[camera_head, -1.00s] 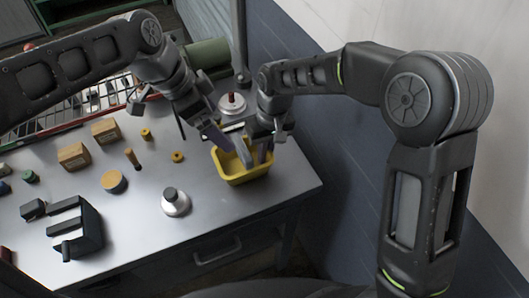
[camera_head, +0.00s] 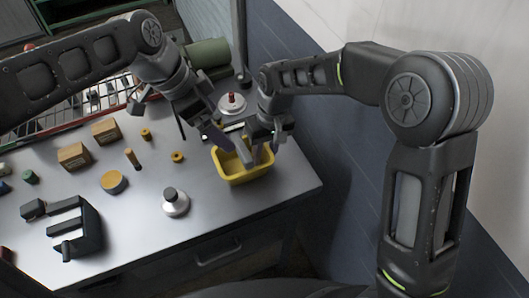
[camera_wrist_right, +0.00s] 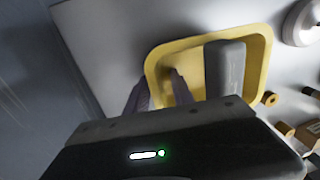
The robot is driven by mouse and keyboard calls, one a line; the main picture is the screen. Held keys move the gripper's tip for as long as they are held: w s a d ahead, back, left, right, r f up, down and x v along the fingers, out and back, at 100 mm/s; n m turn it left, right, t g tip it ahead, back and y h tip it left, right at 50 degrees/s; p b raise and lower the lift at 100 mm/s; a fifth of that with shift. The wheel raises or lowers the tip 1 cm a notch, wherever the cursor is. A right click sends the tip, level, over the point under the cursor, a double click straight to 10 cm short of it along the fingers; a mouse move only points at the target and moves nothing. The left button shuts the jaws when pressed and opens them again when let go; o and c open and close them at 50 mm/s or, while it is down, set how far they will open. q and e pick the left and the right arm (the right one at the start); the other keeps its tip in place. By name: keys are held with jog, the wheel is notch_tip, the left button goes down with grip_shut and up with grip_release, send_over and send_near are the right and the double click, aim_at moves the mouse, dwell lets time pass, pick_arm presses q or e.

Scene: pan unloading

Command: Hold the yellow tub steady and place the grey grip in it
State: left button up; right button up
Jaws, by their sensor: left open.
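The yellow tub (camera_head: 248,180) stands on the table near its right end; it also shows in the right wrist view (camera_wrist_right: 262,45). The grey grip (camera_wrist_right: 225,68), a plain rounded bar, is within the tub's outline in the wrist view. In the head view the grip (camera_head: 244,152) stands tilted inside the tub. My left gripper (camera_head: 228,146) is open over the tub, close to the grip. My right gripper (camera_head: 264,152) is at the tub's right end. In the wrist view its fingers lie on either side of the tub wall. The grip's lower end is hidden.
A silver round weight (camera_head: 175,203) stands left of the tub. A red-knobbed round piece (camera_head: 232,101) is behind it. Wooden blocks (camera_head: 75,157), a yellow disc (camera_head: 114,182) and a black holder (camera_head: 75,228) are further left. The table's front is clear.

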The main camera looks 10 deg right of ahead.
notch_tip(320, 180, up, 12)
jog(key=d, duration=0.1)
jog(key=shift+w+d, duration=0.2)
jog(key=shift+w, duration=0.05)
jog(key=shift+s+f, duration=0.1)
dwell(0.7)
